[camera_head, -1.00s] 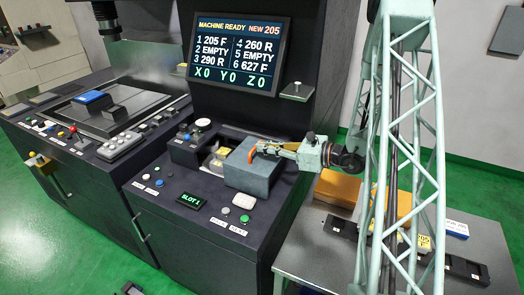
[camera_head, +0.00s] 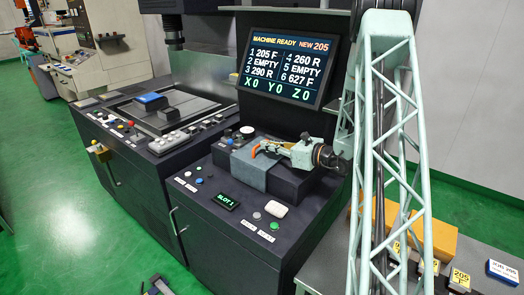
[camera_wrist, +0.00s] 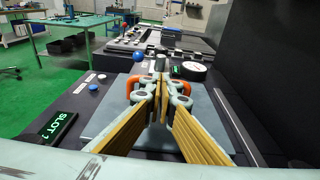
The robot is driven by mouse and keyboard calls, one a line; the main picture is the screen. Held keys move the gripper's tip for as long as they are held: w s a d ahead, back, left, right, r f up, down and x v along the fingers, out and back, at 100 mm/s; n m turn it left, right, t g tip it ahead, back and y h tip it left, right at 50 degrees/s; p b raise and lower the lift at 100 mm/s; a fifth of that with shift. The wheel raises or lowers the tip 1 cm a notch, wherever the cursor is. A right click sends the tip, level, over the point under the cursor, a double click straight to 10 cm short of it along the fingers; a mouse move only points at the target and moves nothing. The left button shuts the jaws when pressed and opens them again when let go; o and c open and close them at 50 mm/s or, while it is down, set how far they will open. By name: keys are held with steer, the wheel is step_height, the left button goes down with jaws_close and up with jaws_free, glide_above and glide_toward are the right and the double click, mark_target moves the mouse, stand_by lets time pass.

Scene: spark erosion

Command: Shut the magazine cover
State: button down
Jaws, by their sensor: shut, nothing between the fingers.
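The magazine cover (camera_head: 249,170) is a blue-grey box-like lid on the dark console, with an orange handle (camera_head: 255,151) on its top. In the wrist view the flat cover top (camera_wrist: 100,128) lies beneath my fingers. No opening into the magazine shows in either current view. My gripper (camera_head: 268,147) is shut and empty, reaching in from the right at the handle. In the wrist view my gripper (camera_wrist: 162,84) has the orange handle (camera_wrist: 131,86) showing on both sides of its fingertips. Whether they touch is hidden.
The SLOT 1 display (camera_head: 227,201) and several buttons sit in front of the cover. The monitor (camera_head: 290,65) rises behind. An orange box (camera_head: 440,238) stands at right.

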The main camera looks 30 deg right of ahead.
steer(key=shift+w+r, duration=0.1)
stand_by(0.4)
steer(key=shift+d, duration=0.1)
steer(key=shift+s, duration=0.5)
steer(key=shift+v, duration=6.55)
